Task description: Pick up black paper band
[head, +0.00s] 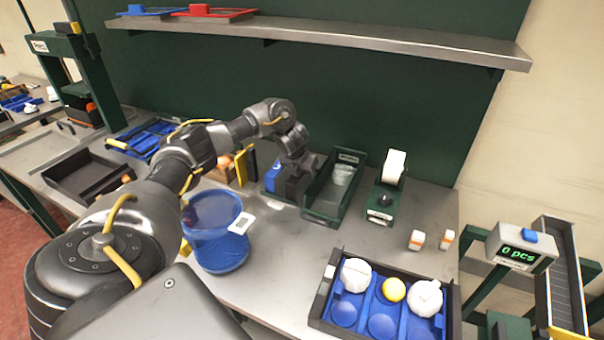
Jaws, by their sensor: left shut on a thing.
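My left arm reaches from the left across the bench. Its gripper (302,166) points down at the back middle, over a small holder with blue and black contents, left of a dark green bin. The gripper is shut on the black paper band (291,186), a dark piece just below the fingers. The fingertips and the band's outline are small and dark, so I cannot tell whether the band is clear of the holder. A blue piece (272,176) stands just left of it. My right gripper is not in view.
The green bin (323,205) holds a greyish bag. A label dispenser (387,190) stands to its right. A blue mesh bin (216,245) is nearer me. A blue-lined crate (318,312) holds white-wrapped rounds and a yellow ball. A steel shelf (400,45) hangs above.

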